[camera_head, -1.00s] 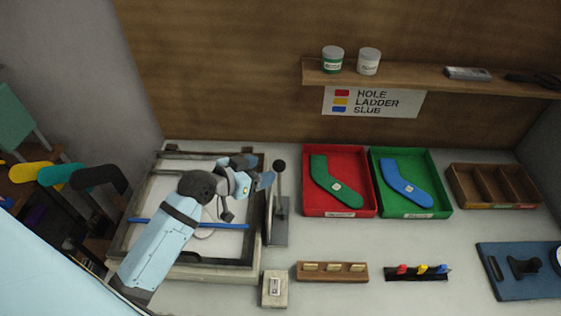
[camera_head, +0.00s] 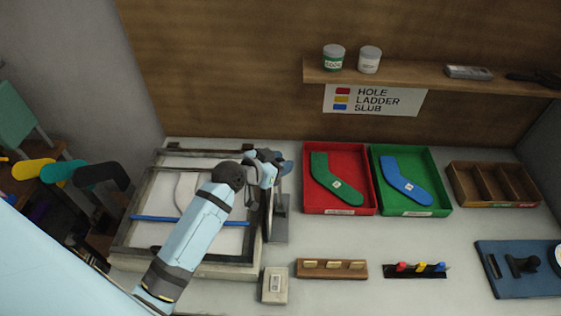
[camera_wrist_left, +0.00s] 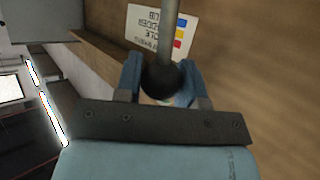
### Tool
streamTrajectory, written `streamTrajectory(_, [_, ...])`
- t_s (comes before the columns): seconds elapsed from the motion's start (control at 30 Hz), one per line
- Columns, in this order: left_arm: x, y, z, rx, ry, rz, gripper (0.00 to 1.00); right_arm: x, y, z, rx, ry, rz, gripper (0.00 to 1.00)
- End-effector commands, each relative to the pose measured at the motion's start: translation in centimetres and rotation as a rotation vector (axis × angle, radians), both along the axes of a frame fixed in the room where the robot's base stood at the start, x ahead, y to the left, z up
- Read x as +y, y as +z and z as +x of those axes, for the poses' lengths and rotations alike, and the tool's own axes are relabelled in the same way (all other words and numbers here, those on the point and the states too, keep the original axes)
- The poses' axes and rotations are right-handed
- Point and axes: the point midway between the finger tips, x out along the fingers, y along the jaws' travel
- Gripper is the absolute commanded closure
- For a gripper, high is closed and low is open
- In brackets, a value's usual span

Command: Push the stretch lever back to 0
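The stretch lever stands on a grey metal plate (camera_head: 281,228) at the right side of the boarding frame (camera_head: 247,212). In the left wrist view its black ball knob (camera_wrist_left: 163,79) and grey rod (camera_wrist_left: 168,28) show. My left gripper (camera_head: 275,163) is at the lever's top and hides the knob in the head view. In the wrist view the two blue fingers flank the knob closely, one on each side. I cannot tell whether they press on it. No lever scale is readable. My right gripper is out of view.
A red tray (camera_head: 338,210) with a green sock shape and a green tray (camera_head: 411,210) with a blue one lie right of the lever. A small grey block (camera_head: 274,285) and a wooden holder (camera_head: 332,270) stand in front. A shelf (camera_head: 430,80) hangs behind.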

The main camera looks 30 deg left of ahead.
Motion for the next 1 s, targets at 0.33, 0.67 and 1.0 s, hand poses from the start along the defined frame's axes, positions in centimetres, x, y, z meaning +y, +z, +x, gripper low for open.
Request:
streamTrajectory(0.33, [0.7, 0.5, 1.6, 0.073, -0.003, -0.031, 1.00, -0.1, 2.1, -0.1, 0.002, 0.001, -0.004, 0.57])
streamTrajectory(0.67, [2.5, -2.0, 5.1, 0.098, 0.001, -0.047, 1.00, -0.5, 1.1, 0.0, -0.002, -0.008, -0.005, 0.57])
streamTrajectory(1.0, [2.6, -2.0, 5.2, 0.098, 0.003, -0.046, 0.52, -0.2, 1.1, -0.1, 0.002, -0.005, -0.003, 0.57])
